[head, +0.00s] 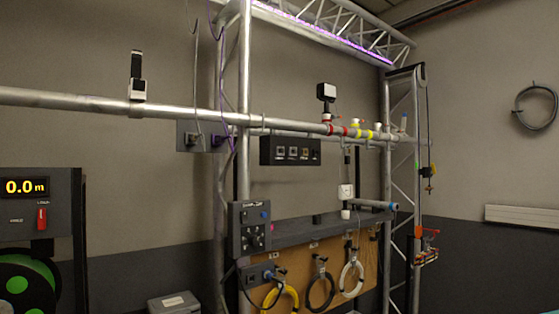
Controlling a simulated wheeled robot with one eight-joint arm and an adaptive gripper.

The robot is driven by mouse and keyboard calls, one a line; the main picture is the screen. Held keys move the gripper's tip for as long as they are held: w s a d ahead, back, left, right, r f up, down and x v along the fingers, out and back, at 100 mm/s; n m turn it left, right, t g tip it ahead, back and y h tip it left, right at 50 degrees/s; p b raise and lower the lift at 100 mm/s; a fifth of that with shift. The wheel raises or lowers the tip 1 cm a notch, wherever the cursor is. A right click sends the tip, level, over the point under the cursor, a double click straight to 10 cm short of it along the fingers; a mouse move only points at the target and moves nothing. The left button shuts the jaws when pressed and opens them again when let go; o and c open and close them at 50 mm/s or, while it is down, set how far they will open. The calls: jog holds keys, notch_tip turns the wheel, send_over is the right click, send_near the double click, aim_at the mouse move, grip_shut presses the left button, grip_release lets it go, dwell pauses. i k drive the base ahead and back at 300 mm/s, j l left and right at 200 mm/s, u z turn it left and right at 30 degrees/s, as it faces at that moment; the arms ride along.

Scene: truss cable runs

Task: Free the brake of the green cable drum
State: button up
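The green cable drum (28,283) shows at the lower left, with a black rim and green face, cut off by the left and bottom picture edges. Above it stands a dark housing (62,200) with a lit display (25,188) reading 0.0 m. A small red lever (42,218) stands upright on the housing front, below and right of the display. Its label is too small to read, so I cannot tell for certain that it is the brake. My gripper is not in view.
A long metal pipe (60,100) crosses at mid height to a truss upright (243,100). A control box (250,228) is on the upright. Yellow, black and white cable coils (352,279) hang on a wooden board (385,262). A grey case (174,303) sits low, right of the drum.

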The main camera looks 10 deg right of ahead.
aim_at(41, 212)
jog(key=j+u, duration=0.1)
jog(key=u, duration=1.4)
jog(key=i+l+u, duration=0.1)
jog(key=i+l, duration=0.1)
jog(key=i, duration=0.1)
